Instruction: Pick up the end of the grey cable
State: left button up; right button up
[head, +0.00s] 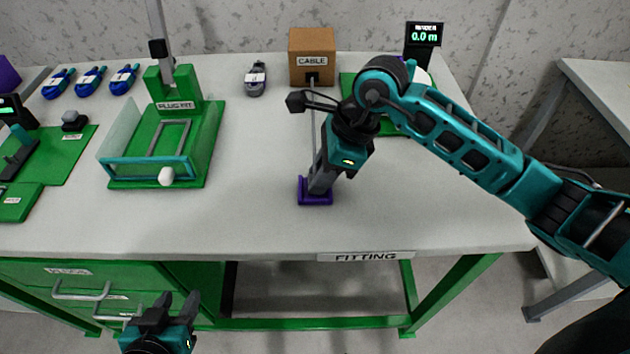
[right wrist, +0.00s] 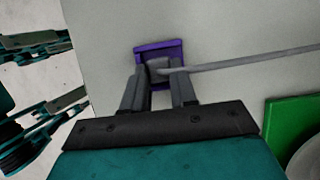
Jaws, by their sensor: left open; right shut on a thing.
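The grey cable (right wrist: 240,61) runs from the right edge of the right wrist view to its end at a purple holder (right wrist: 174,46). In the head view the cable (head: 313,122) comes from the brown CABLE box (head: 312,60) toward the purple holder (head: 315,198) on the table. My right gripper (right wrist: 158,76) is shut on the cable end, right at the holder. It also shows in the head view (head: 318,186), pointing down, with the arm partly hiding the cable. My left gripper (head: 176,300) is open and empty, low in front of the table's drawers.
The green PLUG KIT fixture (head: 208,140) stands left of the holder. A small display (head: 424,36) stands behind my right arm. The table front near the FITTING label (head: 366,256) is clear.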

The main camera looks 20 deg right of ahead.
grip_shut()
jog(key=shift+r, duration=0.1)
